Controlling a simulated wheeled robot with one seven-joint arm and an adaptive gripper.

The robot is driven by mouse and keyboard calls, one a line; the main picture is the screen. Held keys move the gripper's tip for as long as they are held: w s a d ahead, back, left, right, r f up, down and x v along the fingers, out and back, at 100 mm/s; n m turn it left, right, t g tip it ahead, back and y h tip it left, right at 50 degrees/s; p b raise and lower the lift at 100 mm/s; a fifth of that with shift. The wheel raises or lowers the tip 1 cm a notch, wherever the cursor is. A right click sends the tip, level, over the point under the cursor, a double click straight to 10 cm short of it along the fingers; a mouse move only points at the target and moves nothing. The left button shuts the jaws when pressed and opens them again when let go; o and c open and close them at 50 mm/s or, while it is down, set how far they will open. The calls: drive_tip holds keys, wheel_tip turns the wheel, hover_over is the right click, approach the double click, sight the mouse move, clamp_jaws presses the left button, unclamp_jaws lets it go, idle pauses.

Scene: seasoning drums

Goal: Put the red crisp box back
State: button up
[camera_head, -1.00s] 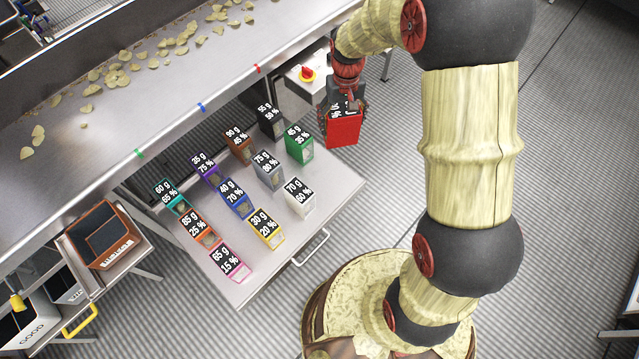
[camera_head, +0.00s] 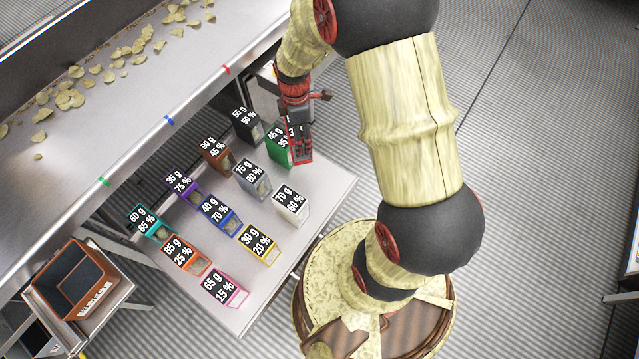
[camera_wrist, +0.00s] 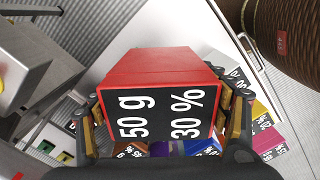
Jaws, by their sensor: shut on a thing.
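The red crisp box (camera_head: 304,154) hangs from my gripper (camera_head: 298,124), at the far right corner of the pulled-out tray (camera_head: 330,188). In the head view it is close beside the green box (camera_head: 278,152) and partly hidden by my gripper. I cannot tell whether it touches the tray. In the wrist view the red box (camera_wrist: 155,68) fills the middle, with its black "50 g 30 %" label towards the camera. My gripper (camera_wrist: 165,115) is shut on it, one finger on each side.
Several labelled boxes stand in rows on the tray, among them a white box (camera_head: 292,205), a grey box (camera_head: 252,180) and a black box (camera_head: 247,127). A steel conveyor (camera_head: 130,110) with crisps runs above the tray's far side. A brown bin (camera_head: 75,282) stands at the left.

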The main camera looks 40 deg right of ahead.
drive_tip(key=s+d+f+n+b, duration=0.1)
drive_tip(key=f+n+b, duration=0.1)
drive_tip(key=f, duration=0.3)
drive_tip(key=s+d+f+n+b, duration=0.1)
drive_tip(key=s+f+n+b, duration=0.1)
drive_tip(key=f, duration=0.4)
drive_tip(key=s+d+f+n+b, duration=0.1)
drive_tip(key=s+f+n+b, duration=0.1)
drive_tip(key=f+n+b, duration=0.1)
drive_tip(key=shift+s+d+f+n, duration=0.15)
drive_tip(key=shift+f+n, duration=0.15)
drive_tip(key=shift+f, duration=0.3)
drive_tip(key=shift+s+d+f+n, duration=0.15)
drive_tip(key=shift+f+n, duration=0.15)
drive_tip(key=shift+f, duration=0.25)
drive_tip(key=shift+f, duration=0.2)
drive_tip(key=o, duration=1.3)
drive_tip(key=shift+r, duration=0.1)
